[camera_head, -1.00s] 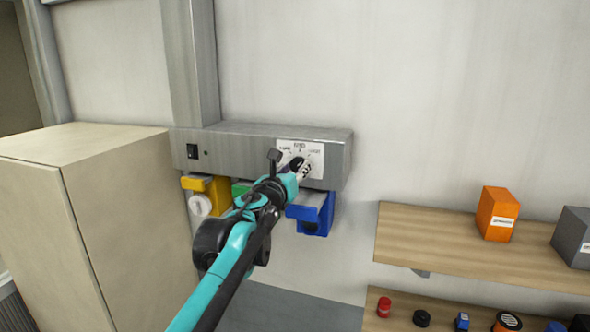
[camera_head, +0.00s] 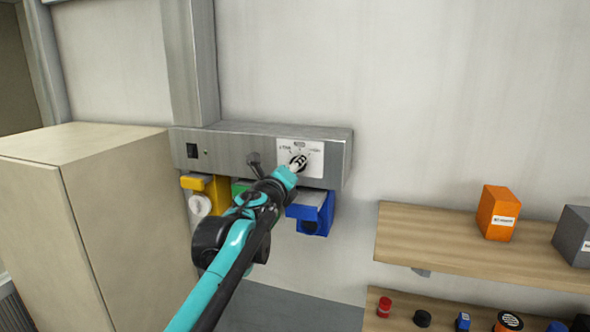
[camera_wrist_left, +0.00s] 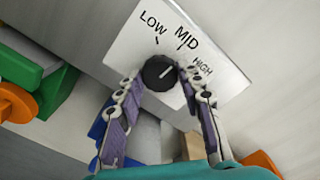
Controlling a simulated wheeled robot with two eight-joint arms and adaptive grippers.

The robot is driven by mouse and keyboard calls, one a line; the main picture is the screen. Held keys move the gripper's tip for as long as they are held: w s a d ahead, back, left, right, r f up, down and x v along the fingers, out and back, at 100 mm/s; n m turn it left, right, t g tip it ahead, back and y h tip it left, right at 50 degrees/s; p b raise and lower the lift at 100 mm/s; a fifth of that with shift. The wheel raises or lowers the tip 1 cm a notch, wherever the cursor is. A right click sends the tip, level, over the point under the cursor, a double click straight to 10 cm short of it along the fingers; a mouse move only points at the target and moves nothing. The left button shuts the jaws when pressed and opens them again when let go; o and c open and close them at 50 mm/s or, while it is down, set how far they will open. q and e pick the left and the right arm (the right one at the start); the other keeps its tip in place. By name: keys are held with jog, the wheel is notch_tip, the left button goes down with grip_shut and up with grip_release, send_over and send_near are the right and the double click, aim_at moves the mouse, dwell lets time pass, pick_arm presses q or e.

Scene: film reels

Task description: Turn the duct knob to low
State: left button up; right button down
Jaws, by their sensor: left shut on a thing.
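The duct knob (camera_wrist_left: 157,75) is round and black, on a white label plate (camera_wrist_left: 216,40) marked LOW, MID and HIGH. Its white pointer line slants up and right, roughly toward MID in the left wrist view. My left gripper (camera_wrist_left: 161,76) has one finger on each side of the knob and is shut on it. In the head view the left gripper (camera_head: 298,164) reaches the plate (camera_head: 316,154) at the right end of the grey metal box (camera_head: 232,150), and the fingers partly cover the knob. My right gripper is not in view.
Yellow (camera_head: 219,190), green and blue (camera_head: 312,216) holders hang under the box. A tall beige cabinet (camera_head: 110,220) stands at left. Wooden shelves (camera_head: 440,240) at right carry an orange box (camera_head: 497,213), a grey box and small items. The wall above is bare.

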pick_arm(q)
jog(key=n, duration=0.5)
jog(key=shift+n, duration=2.5)
jog(key=o, duration=1.2)
jog(key=shift+c, duration=0.2)
jog(key=v, duration=1.2)
jog(key=shift+b, duration=0.3)
